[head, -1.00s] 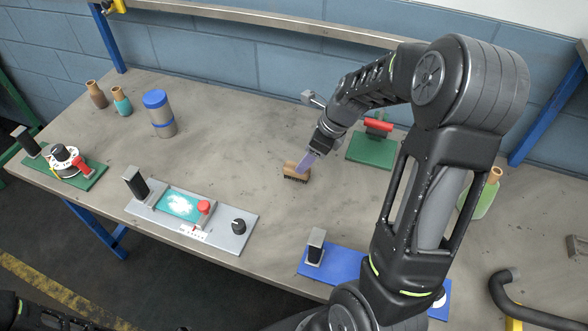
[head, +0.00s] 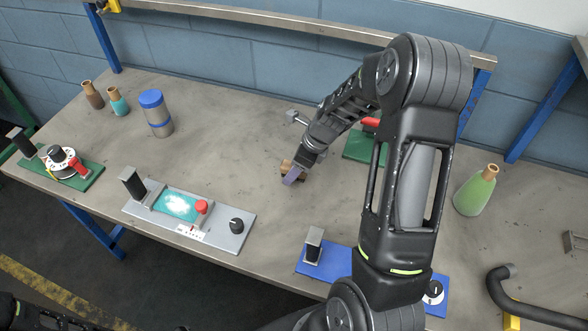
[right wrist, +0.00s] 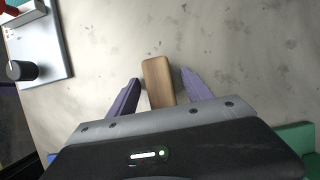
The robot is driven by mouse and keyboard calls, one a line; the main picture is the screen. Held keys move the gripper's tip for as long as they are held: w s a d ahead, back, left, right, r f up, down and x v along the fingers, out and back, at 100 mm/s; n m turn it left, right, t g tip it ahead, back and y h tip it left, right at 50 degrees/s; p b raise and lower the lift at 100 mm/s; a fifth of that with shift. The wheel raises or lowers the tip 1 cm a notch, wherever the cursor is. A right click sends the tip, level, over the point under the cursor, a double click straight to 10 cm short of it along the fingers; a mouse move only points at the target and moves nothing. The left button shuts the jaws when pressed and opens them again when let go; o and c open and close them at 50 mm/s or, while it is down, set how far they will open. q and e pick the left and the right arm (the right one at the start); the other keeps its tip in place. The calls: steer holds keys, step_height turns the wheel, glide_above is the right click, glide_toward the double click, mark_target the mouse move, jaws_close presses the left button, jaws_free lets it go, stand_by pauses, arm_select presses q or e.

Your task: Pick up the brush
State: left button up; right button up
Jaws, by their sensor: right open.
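The brush, a small block with a brown wooden back, lies on the grey table (head: 230,110) near its middle. In the head view the brush (head: 286,166) is mostly hidden behind my right gripper (head: 294,175). In the right wrist view the wooden back of the brush (right wrist: 158,82) lies between the two purple fingers of my right gripper (right wrist: 162,92), which are open with a gap on each side of it. I cannot tell how high the fingertips are above the table. My left gripper is not in view.
A grey panel with a teal screen (head: 180,206) and a black knob (head: 236,225) lies left of the brush. A blue board (head: 328,262) is in front, a green board (head: 357,147) behind. A green bottle (head: 474,192) stands right. Bare table surrounds the brush.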

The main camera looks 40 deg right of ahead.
steer(key=shift+f, duration=0.15)
steer(key=shift+c, duration=0.2)
stand_by(0.3)
jaws_close()
stand_by(0.5)
